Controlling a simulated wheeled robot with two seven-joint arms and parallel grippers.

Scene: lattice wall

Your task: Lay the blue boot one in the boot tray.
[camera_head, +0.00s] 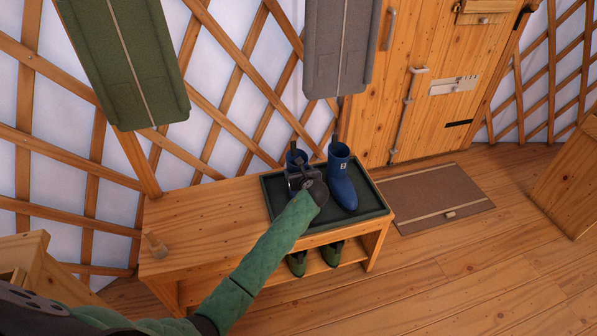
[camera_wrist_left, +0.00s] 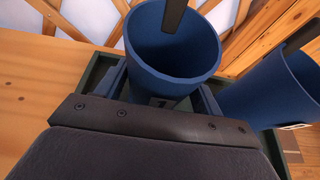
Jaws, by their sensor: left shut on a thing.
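A blue boot (camera_head: 296,157) is upright at the left part of the dark green boot tray (camera_head: 374,213). My left gripper (camera_head: 299,180) is shut on its shaft, one finger on each side. In the left wrist view this boot (camera_wrist_left: 172,58) opens upward, with a dark upright tab at its far rim and a partly hidden label, perhaps a 1. Its foot is hidden, so I cannot tell whether it touches the tray. A second blue boot (camera_head: 342,186) stands upright in the tray just to the right. My right gripper is not in view.
Green shoes (camera_head: 297,264) sit on the shelf below. Green (camera_head: 125,60) and grey (camera_head: 338,45) hanging panels are above. A brown mat (camera_head: 434,197) lies by the door.

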